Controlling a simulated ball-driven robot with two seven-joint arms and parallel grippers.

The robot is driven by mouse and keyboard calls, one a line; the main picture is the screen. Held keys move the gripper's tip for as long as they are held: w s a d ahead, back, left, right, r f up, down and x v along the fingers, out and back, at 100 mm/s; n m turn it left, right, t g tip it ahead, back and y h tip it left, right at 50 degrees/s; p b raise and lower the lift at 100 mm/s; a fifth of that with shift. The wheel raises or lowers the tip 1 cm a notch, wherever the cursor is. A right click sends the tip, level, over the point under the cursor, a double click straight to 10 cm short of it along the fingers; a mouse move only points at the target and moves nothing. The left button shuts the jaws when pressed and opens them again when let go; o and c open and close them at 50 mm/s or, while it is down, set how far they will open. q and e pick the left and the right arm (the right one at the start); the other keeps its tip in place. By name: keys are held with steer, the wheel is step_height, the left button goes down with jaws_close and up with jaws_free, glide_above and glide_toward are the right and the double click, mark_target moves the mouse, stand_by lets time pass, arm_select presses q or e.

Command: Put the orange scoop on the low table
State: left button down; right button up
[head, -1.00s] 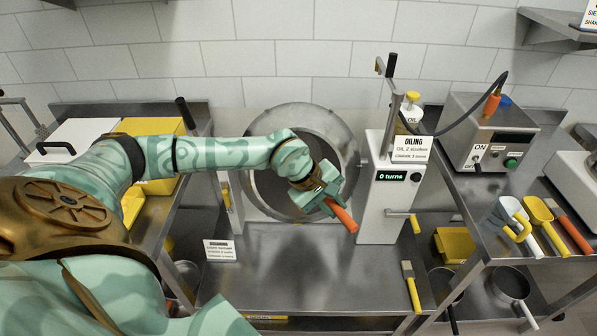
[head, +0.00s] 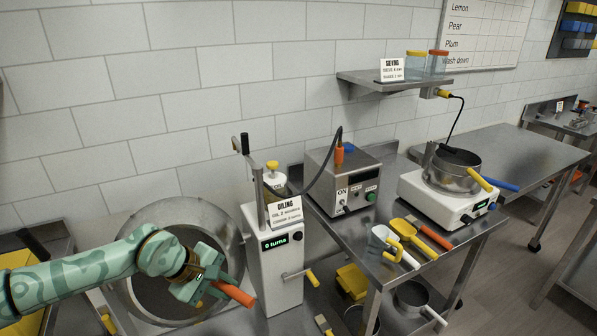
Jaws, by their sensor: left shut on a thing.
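My left gripper (head: 212,285) is shut on the orange scoop (head: 236,295) and holds it up in front of the big steel drum (head: 150,235). Only an orange length of the scoop shows to the right of the jaws; the rest is hidden by the gripper. My right gripper is not in view. Several steel tables are in view, and I cannot tell for sure which is the low table. A long steel table (head: 520,155) stands bare at the back right, and another steel edge (head: 566,250) shows at the far right.
The white oiling machine (head: 275,270), with a crank sticking out, stands just right of the scoop.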

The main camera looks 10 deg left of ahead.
arm_select(q)
steer(key=shift+s+f+m, duration=0.2)
steer(key=shift+s+m, duration=0.1)
steer(key=shift+m, duration=0.1)
steer(key=s+d+r+m+g+h+b, duration=0.1)
steer(key=s+d+r+m+g+b, duration=0.1)
steer(key=s+d+m+g+b, duration=0.4)
steer(key=s+m+g+b, duration=0.1)
steer(key=s+m, duration=0.2)
steer(key=m, duration=0.2)
steer(key=shift+s+d+r+m, duration=0.25)
steer(key=shift+r+m, duration=0.05)
steer(key=shift+m, duration=0.1)
steer(key=shift+s, duration=0.1)
